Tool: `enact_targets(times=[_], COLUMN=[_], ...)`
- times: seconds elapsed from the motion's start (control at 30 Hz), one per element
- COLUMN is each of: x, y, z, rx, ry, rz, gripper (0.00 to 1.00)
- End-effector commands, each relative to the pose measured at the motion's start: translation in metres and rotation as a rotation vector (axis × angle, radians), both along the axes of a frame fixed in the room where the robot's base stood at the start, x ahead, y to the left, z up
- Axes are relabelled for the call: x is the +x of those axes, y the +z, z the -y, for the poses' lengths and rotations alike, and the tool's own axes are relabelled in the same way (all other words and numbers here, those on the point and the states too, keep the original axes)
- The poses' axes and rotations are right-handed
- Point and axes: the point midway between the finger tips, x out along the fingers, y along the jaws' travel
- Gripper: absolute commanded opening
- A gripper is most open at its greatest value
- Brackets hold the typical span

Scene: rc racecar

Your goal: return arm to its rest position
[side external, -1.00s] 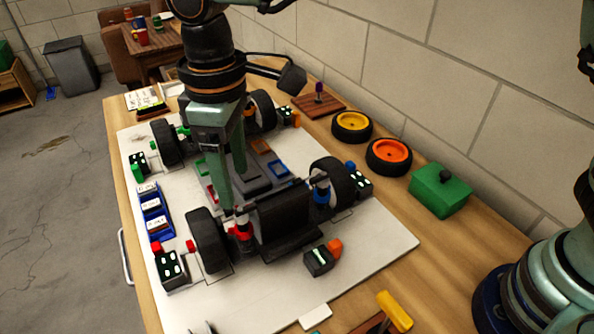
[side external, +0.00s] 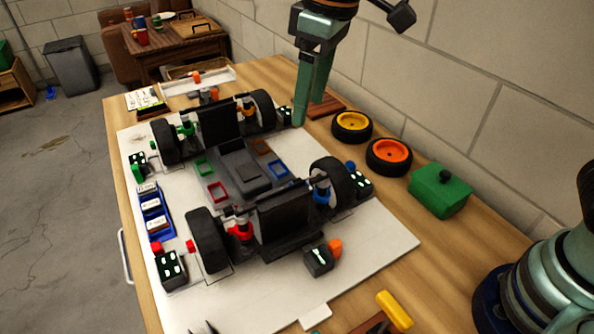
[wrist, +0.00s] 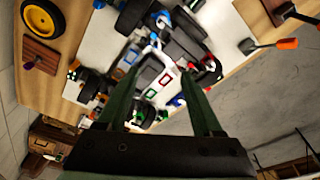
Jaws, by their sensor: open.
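My gripper (side external: 312,97) is raised at the far right of the work board in the side external view. Its green fingers point down, apart and empty. In the wrist view my gripper (wrist: 160,95) shows two spread fingers with nothing between them. The black racecar chassis (side external: 245,165) stands on the white board (side external: 375,240) with several black wheels on it. It also shows in the wrist view (wrist: 150,70), beyond the fingers. My gripper is apart from the car.
A yellow-rimmed wheel (side external: 351,126), an orange-rimmed wheel (side external: 389,156) and a green box (side external: 440,190) lie along the wall side. A blue tray (side external: 155,215) sits at the board's left edge. The brick wall (side external: 480,70) stands close on the right.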

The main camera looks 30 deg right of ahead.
Motion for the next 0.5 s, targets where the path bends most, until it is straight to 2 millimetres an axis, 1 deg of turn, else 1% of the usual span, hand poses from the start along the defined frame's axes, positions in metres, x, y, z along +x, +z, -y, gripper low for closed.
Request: enact_targets(times=[0.03, 0.2, 0.3, 0.4, 0.5], x=[-0.002, -0.017, -0.03, -0.046, -0.06], y=[0.006, 0.01, 0.008, 0.001, -0.007], z=[0.024, 0.092, 0.127, 0.159, 0.182], rx=[0.016, 0.054, 0.074, 0.089, 0.098], ry=[-0.055, -0.218, -0.314, -0.407, -0.483], rz=[0.026, 0.107, 0.159, 0.209, 0.254], gripper=[0.68, 0.68, 0.68, 0.68, 0.68])
